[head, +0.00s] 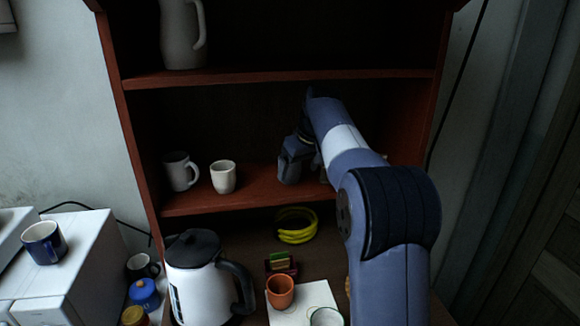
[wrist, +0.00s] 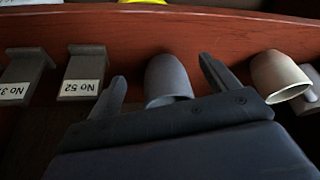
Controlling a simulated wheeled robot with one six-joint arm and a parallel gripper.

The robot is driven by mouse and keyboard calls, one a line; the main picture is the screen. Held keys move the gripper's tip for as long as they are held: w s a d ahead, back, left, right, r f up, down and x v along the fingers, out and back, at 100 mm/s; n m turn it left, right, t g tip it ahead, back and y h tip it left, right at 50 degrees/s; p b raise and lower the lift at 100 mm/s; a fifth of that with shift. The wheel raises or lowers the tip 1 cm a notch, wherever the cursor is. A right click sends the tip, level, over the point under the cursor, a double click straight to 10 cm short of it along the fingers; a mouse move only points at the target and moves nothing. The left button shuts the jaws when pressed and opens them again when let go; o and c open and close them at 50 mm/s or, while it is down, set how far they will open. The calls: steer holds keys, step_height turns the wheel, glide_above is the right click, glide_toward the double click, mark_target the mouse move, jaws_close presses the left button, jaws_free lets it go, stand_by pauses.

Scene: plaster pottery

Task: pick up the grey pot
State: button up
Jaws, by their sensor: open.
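The grey pot (wrist: 168,78) shows in the wrist view, a plain tapered shape on the red-brown shelf. It lies between the two spread fingers of my gripper (wrist: 162,72), with a visible gap on each side. My gripper is open and holds nothing. The near end of the pot is partly hidden by the gripper's dark body. In the head view my gripper (head: 302,158) reaches into the middle shelf, right of a pale cup (head: 223,177). I cannot clearly tell the pot from the gripper there.
The pale cup also shows in the wrist view (wrist: 278,76), just beyond one finger. Labelled grey blocks (wrist: 84,72) sit on the pot's other side. A kettle (head: 200,280), orange cup (head: 280,291) and yellow item (head: 296,226) are below.

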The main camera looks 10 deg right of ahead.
steer(key=w, duration=0.1)
steer(key=w+a+p, duration=0.1)
steer(key=w+p, duration=0.1)
steer(key=shift+w+a+r, duration=0.1)
steer(key=shift+w+a, duration=0.15)
steer(key=shift+w, duration=0.15)
steer(key=shift+p+x, duration=0.5)
steer(key=shift+x, duration=0.65)
steer(key=shift+w+f, duration=0.2)
steer(key=shift+f, duration=0.25)
steer(key=c, duration=1)
steer(key=shift+c, duration=0.4)
steer(key=shift+r, duration=0.2)
